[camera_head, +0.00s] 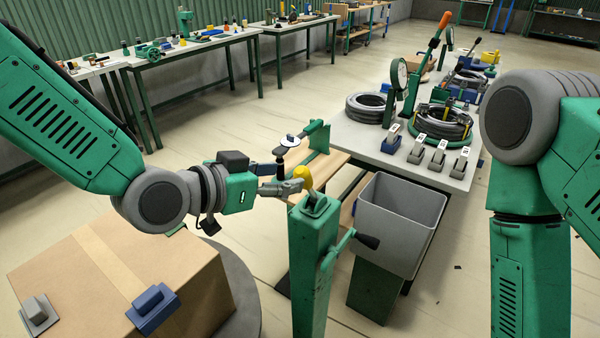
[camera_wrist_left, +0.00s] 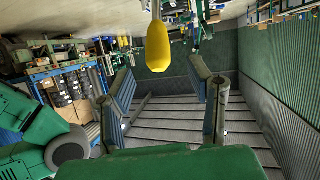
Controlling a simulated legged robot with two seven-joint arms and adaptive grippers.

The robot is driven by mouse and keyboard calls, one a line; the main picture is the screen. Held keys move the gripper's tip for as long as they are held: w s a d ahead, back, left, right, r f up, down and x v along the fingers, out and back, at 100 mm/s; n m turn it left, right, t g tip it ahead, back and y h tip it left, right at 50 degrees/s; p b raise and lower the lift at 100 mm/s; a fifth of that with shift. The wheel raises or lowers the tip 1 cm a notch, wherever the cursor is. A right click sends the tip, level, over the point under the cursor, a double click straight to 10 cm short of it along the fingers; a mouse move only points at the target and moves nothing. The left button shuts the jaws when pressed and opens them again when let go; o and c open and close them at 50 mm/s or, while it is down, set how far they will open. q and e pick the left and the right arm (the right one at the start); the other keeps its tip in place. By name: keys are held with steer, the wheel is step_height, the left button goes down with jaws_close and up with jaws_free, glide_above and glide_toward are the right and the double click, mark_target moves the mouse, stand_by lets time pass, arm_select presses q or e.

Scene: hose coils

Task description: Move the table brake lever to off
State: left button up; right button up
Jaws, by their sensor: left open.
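A green post (camera_head: 312,262) stands in front of me. A yellow grip (camera_head: 303,177) shows at its top, and a lever with a black knob (camera_head: 368,241) sticks out on its right side. I cannot tell for certain which is the table brake lever. My left gripper (camera_head: 287,180) is open beside the yellow grip, coming from the left. In the left wrist view the yellow grip (camera_wrist_left: 158,45) shows upright between the fingertips of the left gripper (camera_wrist_left: 161,65), with a gap on each side. My right gripper is out of view.
A cardboard box (camera_head: 110,265) sits on a round grey table (camera_head: 243,295) below my left arm. A grey bin (camera_head: 400,215) stands right of the post. Behind it a workbench (camera_head: 345,135) holds hose coils, gauges and clamps. Open floor lies left of the bench.

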mark_target(308, 185)
arm_select(q)
steer(key=v, duration=0.5)
steer(key=shift+a, duration=0.2)
steer(key=shift+d, duration=0.1)
steer(key=shift+c, duration=0.9)
steer(key=shift+f, duration=0.2)
steer(key=c, duration=0.7)
steer(key=f+n+t+h+b, duration=0.1)
steer(key=f+n+b, duration=0.1)
steer(key=b, duration=0.1)
steer(key=s+f+n+t+h+b, duration=0.1)
steer(key=f+n+b, duration=0.1)
steer(key=n+b, duration=0.1)
steer(key=f+n+t+b, duration=0.1)
steer(key=f+n+b, duration=0.1)
steer(key=n+b, duration=0.1)
steer(key=shift+s+d+f+h+b, duration=0.1)
steer(key=shift+s+f+h+b, duration=0.1)
steer(key=shift+s+h+b, duration=0.15)
jaws_close()
steer(key=s+a+f+n+t+b, duration=0.1)
steer(key=a+f+n+t+b, duration=0.35)
steer(key=n, duration=0.75)
steer(key=w+d+r+t+b, duration=0.1)
steer(key=w+d+r, duration=0.5)
steer(key=w+d, duration=0.1)
steer(key=shift+w+d, duration=0.35)
steer(key=shift+d, duration=0.45)
